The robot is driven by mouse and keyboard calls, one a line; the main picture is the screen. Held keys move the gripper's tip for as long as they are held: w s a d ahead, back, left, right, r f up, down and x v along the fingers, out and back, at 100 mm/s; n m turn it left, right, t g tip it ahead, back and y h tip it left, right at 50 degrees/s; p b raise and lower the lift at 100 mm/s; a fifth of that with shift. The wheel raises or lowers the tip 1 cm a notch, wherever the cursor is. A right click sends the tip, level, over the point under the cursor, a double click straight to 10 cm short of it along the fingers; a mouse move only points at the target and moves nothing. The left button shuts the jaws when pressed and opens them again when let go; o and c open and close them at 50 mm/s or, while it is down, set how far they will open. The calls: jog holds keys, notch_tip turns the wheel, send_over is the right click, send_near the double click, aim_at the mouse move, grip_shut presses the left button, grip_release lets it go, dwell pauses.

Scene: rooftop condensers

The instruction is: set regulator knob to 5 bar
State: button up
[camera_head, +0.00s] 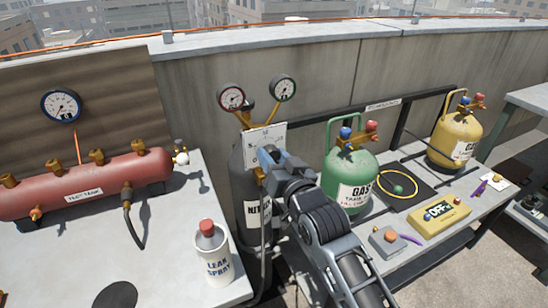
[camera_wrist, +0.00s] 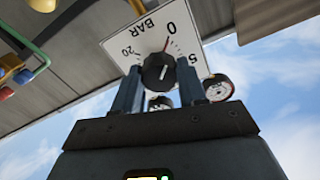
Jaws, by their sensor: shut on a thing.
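The regulator knob (camera_wrist: 157,71) is black and round with a white mark, and sits in front of a white dial plate (camera_wrist: 126,43). The plate reads BAR, 0, 5 and 20, upside down in the wrist view. A thin red line runs from the knob toward the 0, and the white mark leans the same way. My gripper (camera_wrist: 158,82) is shut on the knob, one finger on each side. In the head view my gripper (camera_head: 268,158) is at the plate (camera_head: 262,134) on the dark cylinder (camera_head: 251,208); there it hides the knob.
Two gauges (camera_head: 232,97) (camera_head: 284,88) rise above the plate. A green gas cylinder (camera_head: 349,178) stands close on the right. A red test tank (camera_head: 85,186) and leak spray bottle (camera_head: 213,255) are on the left bench. A yellow cylinder (camera_head: 452,138) is farther right.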

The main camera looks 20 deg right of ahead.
jog(key=m+p, duration=0.1)
jog(key=m, duration=0.5)
jog(key=shift+m, duration=0.4)
jog(key=m+p, duration=0.2)
jog(key=m, duration=0.3)
jog(key=shift+m, duration=0.4)
jog(key=shift+d+f+m, duration=0.1)
jog(key=shift+m, duration=0.2)
jog(key=o, duration=1.1)
jog(key=shift+c, duration=0.2)
jog(key=shift+s, duration=0.1)
jog(key=s, duration=0.7)
jog(key=shift+s+b, duration=0.35)
jog(key=shift+b, duration=0.1)
